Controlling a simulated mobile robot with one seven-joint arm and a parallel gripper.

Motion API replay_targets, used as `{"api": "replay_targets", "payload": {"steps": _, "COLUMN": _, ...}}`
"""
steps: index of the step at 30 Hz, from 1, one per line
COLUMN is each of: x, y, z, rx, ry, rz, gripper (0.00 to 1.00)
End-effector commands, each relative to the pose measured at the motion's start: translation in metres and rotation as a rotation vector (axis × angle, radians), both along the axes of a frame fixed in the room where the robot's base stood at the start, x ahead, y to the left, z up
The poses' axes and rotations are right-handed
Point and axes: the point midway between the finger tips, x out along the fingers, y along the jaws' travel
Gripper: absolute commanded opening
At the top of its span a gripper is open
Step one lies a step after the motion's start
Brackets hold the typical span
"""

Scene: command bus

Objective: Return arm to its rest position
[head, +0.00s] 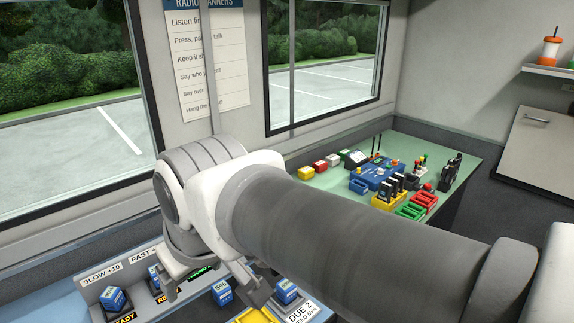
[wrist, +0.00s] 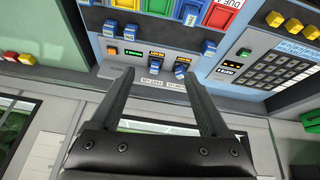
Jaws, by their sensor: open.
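My arm reaches across the middle of the head view from the lower right. Its elbow end is near the window, and the arm bends down there toward the blue counter. My gripper (head: 225,295) hangs low over the charger area and is partly hidden by my arm. In the wrist view my gripper (wrist: 160,85) is open, with two dark fingers spread apart and nothing between them. Beyond the fingertips, blue battery packs (wrist: 182,66) stand in a grey charger panel (wrist: 140,72) with small lit displays.
Blue batteries (head: 115,299) and a yellow tray (head: 255,316) sit near my gripper. A green table (head: 330,185) at the back right holds radios, coloured blocks and small bins. A wall and windows stand close behind my arm. A shelf (head: 550,70) is at the upper right.

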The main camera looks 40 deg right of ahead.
Motion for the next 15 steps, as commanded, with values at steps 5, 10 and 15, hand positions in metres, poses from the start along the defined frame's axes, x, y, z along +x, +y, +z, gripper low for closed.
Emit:
{"api": "replay_targets", "payload": {"steps": 5, "x": -0.019, "y": 0.000, "z": -0.012, "rx": 0.051, "ry": -0.021, "rz": -0.076, "gripper": 0.80}}
{"api": "replay_targets", "payload": {"steps": 10, "x": -0.021, "y": 0.000, "z": -0.014, "rx": 0.061, "ry": -0.024, "rz": -0.089, "gripper": 0.80}}
{"api": "replay_targets", "payload": {"steps": 15, "x": -0.021, "y": 0.000, "z": -0.013, "rx": 0.060, "ry": -0.024, "rz": -0.087, "gripper": 0.80}}
